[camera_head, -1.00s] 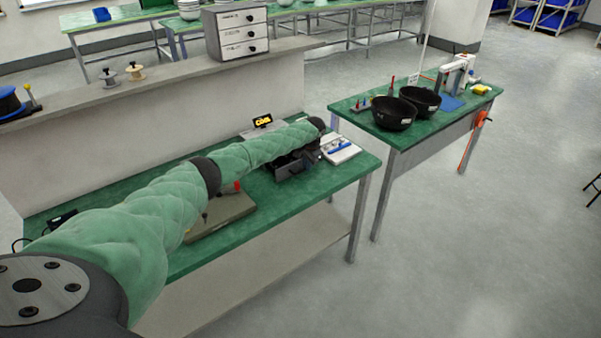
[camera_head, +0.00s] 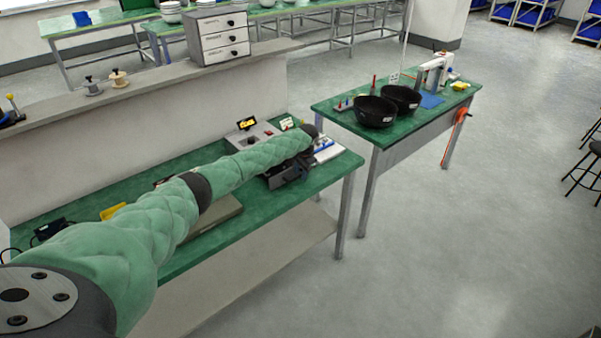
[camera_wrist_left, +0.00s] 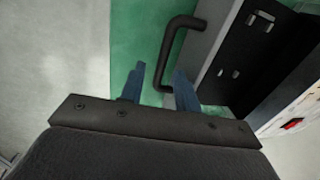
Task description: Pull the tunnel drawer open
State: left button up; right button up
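The tunnel drawer shows in the head view as a dark box (camera_head: 264,181) near the right end of the near green bench, partly hidden by my left arm. In the left wrist view its grey front edge (camera_wrist_left: 218,48) and a black bar handle (camera_wrist_left: 170,50) show close up. My left gripper (camera_wrist_left: 158,84) is open, with two blue fingers. The near end of the handle appears between the fingertips; I cannot tell whether they touch it. In the head view my left gripper (camera_head: 296,166) is small and dark beside the box. My right gripper is not in view.
The near bench (camera_head: 330,178) also carries a grey device with a lit yellow display (camera_head: 246,123) and a white tray (camera_head: 328,152). A second bench with two black bowls (camera_head: 375,112) stands to the right. A drawer cabinet (camera_head: 218,36) sits on the ledge.

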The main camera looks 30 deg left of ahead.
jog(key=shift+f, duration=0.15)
